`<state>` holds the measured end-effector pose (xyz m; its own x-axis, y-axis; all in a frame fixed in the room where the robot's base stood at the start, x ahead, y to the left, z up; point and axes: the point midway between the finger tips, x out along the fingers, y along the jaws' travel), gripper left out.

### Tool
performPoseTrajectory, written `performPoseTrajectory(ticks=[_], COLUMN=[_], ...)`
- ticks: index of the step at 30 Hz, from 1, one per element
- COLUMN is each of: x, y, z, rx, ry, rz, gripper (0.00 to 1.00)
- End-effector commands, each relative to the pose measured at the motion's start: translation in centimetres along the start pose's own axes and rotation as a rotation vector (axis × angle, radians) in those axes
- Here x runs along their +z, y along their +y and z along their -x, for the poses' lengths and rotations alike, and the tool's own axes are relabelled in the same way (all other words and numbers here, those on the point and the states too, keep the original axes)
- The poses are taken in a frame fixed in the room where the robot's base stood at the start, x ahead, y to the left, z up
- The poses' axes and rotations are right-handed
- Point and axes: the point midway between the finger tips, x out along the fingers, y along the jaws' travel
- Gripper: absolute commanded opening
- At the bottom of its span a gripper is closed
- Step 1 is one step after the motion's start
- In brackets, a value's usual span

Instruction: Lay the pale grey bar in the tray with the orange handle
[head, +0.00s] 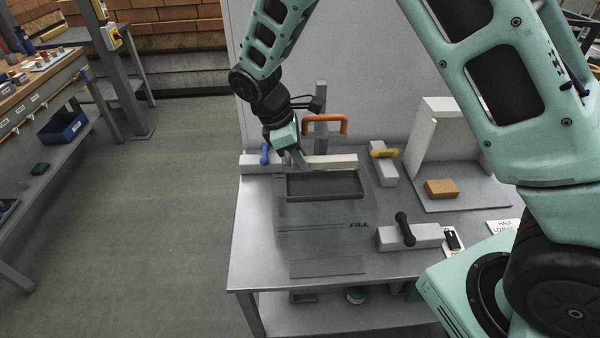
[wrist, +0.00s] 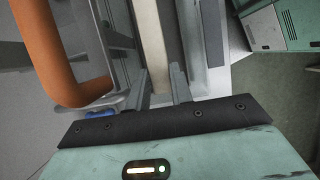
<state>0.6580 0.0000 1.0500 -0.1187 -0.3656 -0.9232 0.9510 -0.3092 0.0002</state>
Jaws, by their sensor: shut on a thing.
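The pale grey bar (head: 335,161) is long and square-edged, and my gripper (head: 297,160) is shut on its left end. In the wrist view, the bar (wrist: 149,45) stands out between the two fingers (wrist: 163,88). A shallow tray (head: 328,199) with a dark inside lies just in front of and below the bar in the head view. I cannot tell whether the bar touches it. The orange handle (head: 325,119) rises behind the bar, and it also fills the left of the wrist view (wrist: 45,55).
White blocks with a blue handle (head: 265,154), a yellow handle (head: 384,153) and a black handle (head: 404,228) stand around the tray. The metal table's front left (head: 255,255) is clear.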

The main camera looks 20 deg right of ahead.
Motion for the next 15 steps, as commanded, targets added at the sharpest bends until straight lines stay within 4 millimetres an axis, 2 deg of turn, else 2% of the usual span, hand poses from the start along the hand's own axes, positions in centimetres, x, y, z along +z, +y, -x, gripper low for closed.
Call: performPoseTrajectory(ticks=[3, 8, 15], x=[-0.7, -1.2, -2.4], y=[-0.1, 0.0, -0.1], z=[-1.7, -2.8, -5.8], rx=[-0.001, 0.0, -0.002], ry=[-0.002, 0.0, -0.003], rz=[0.002, 0.0, 0.001], gripper=[0.0, 0.0, 0.0])
